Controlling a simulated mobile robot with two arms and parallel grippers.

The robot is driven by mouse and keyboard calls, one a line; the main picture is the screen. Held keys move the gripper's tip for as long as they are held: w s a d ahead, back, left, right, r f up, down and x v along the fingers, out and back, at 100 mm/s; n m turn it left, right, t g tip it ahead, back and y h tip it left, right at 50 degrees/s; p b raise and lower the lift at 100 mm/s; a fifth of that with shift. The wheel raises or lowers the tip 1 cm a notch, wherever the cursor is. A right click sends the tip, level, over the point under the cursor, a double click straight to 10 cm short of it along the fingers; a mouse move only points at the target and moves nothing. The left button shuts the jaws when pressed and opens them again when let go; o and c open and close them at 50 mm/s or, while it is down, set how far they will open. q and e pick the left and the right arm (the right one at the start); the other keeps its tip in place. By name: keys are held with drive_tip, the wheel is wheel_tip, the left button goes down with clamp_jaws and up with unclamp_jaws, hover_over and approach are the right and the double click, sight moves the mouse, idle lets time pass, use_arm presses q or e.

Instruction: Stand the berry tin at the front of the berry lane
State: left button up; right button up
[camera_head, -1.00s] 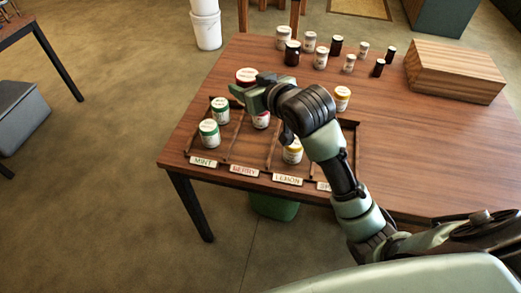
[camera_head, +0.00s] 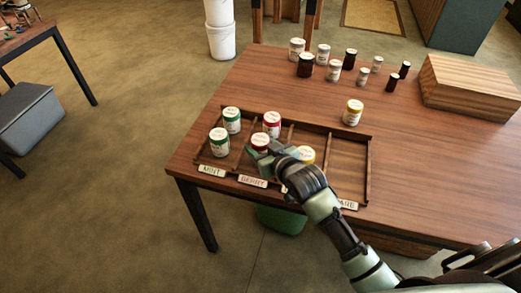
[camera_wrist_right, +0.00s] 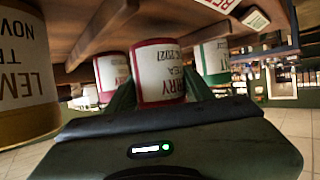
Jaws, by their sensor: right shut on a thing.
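In the head view the berry tin (camera_head: 259,140), red with a white lid, is in my right gripper (camera_head: 260,153), upright in the front part of the berry lane. The right wrist view shows the gripper (camera_wrist_right: 160,100) shut on the berry tin (camera_wrist_right: 158,68). Whether its base touches the tray floor is hidden. Another red tin (camera_head: 271,124) stands just behind it in the same lane. The BERRY label (camera_head: 253,181) is on the tray's front edge. My left gripper is not in view.
Two green mint tins (camera_head: 219,143) stand in the left lane. A yellow lemon tin (camera_head: 307,154) stands right of my gripper, partly hidden. Another yellow-banded tin (camera_head: 353,113) stands behind the tray (camera_head: 346,166). Several jars and a wooden box (camera_head: 470,90) are at the back.

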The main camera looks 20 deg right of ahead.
drive_tip(key=shift+f, duration=0.7)
drive_tip(key=shift+f, duration=0.15)
drive_tip(key=o, duration=1.5)
drive_tip(key=shift+s+r, duration=0.1)
drive_tip(key=shift+r, duration=0.1)
drive_tip(key=v, duration=1.1)
drive_tip(key=shift+s+d+r, duration=0.1)
drive_tip(key=shift+s+r, duration=0.1)
drive_tip(key=shift+s, duration=0.15)
